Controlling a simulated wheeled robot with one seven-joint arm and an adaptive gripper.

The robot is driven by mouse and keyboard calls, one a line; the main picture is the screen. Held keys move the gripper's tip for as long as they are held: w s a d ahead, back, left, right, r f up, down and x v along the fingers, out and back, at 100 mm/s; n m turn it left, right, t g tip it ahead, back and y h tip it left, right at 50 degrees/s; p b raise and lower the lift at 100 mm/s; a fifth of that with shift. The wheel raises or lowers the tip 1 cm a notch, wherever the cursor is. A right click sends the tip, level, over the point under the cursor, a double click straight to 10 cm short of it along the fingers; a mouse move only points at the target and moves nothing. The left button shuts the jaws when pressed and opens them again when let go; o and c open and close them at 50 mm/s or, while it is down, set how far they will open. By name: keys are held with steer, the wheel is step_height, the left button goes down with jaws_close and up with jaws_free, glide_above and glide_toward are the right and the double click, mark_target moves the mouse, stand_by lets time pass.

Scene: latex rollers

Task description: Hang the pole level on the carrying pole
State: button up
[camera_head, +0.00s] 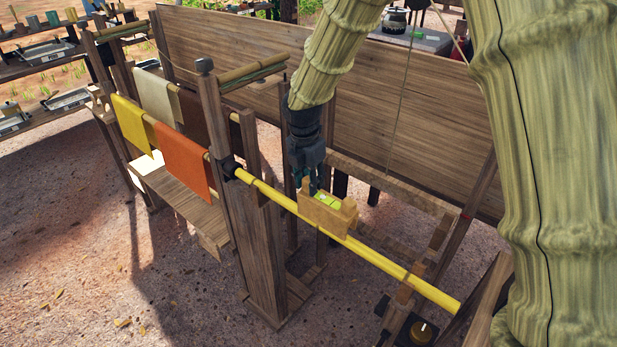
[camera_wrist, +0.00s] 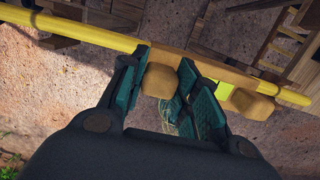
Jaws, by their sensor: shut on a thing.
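The pole level (camera_head: 338,218) is a light wooden block with raised ends and a yellow-green vial in its top. It is at the yellow carrying pole (camera_head: 400,274), lined up along it; I cannot tell whether it bears fully on the pole. My gripper (camera_head: 313,187) comes down from above, shut on the level near its left end. In the wrist view my teal fingers (camera_wrist: 166,78) stand either side of one wooden end of the level (camera_wrist: 158,80). The vial (camera_wrist: 226,91) shows right of the fingers. The pole (camera_wrist: 75,30) runs behind the level.
A wooden post (camera_head: 250,220) stands at the pole's left end, by a rack with orange cloth (camera_head: 185,162) and yellow cloth (camera_head: 131,124). A wooden support (camera_head: 404,294) is under the pole's right part. A plank wall (camera_head: 420,110) stands behind. Bare ground is front left.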

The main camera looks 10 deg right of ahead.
steer(key=shift+d, duration=0.3)
steer(key=shift+w+r+p, duration=0.1)
steer(key=shift+p, duration=0.3)
steer(key=shift+r+p, duration=0.15)
steer(key=shift+p, duration=0.55)
steer(key=shift+f+b, duration=1.1)
steer(key=shift+f, duration=2.8)
steer(key=o, duration=1)
steer(key=shift+o, duration=0.2)
